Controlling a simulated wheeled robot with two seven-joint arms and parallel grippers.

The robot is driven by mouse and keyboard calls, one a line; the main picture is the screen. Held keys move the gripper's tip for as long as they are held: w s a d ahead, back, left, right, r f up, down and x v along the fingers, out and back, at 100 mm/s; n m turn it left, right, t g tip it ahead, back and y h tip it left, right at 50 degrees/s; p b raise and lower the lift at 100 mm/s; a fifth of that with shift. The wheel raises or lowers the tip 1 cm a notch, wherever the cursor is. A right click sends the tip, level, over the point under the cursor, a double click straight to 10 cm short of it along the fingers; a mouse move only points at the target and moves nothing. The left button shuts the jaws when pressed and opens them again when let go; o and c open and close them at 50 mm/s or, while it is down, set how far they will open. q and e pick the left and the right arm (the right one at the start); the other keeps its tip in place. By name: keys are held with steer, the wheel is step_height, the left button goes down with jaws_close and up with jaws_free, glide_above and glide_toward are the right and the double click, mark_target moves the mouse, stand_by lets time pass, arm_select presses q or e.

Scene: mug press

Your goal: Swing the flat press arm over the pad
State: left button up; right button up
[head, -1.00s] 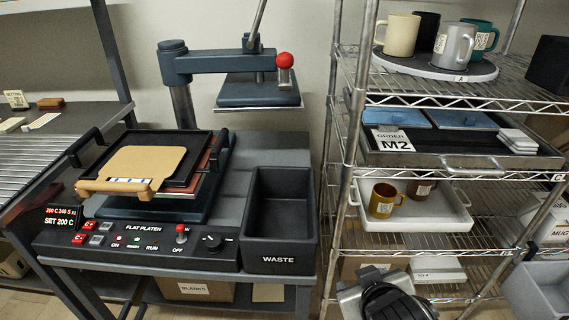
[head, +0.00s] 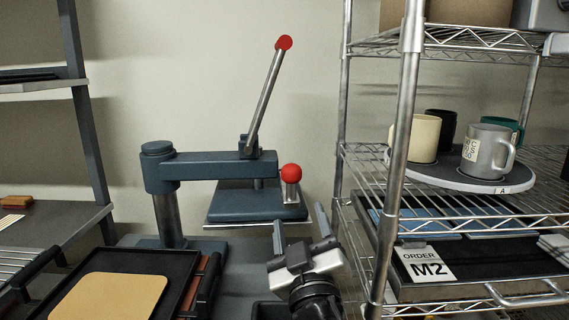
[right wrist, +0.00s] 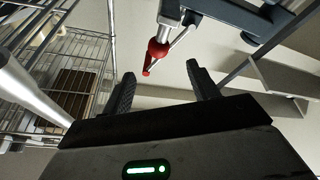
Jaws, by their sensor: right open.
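The blue-grey flat press arm (head: 215,166) reaches right from its post (head: 170,215) in the head view. Its plate (head: 257,203) hangs to the right of the black tray, not over it. A red knob on a short metal grip (head: 291,175) stands at the arm's outer end. My right gripper (head: 300,226) is open and empty, just below the knob. In the right wrist view a red knob (right wrist: 157,48) shows beyond the open fingers (right wrist: 162,82). My left gripper is out of view.
A wire shelf (head: 460,185) with metal posts stands close to the right of my right gripper and holds mugs (head: 488,151) and an order card (head: 426,264). A long lever with a red ball (head: 284,42) rises from the press arm. Bare wall lies behind.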

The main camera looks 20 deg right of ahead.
mark_target(290, 169)
steer(key=p+x, duration=0.2)
steer(key=x, duration=1.2)
steer(key=shift+w+d+r+p, duration=0.2)
steer(key=shift+p, duration=0.15)
jaws_close()
steer(key=shift+s+a+f, duration=0.1)
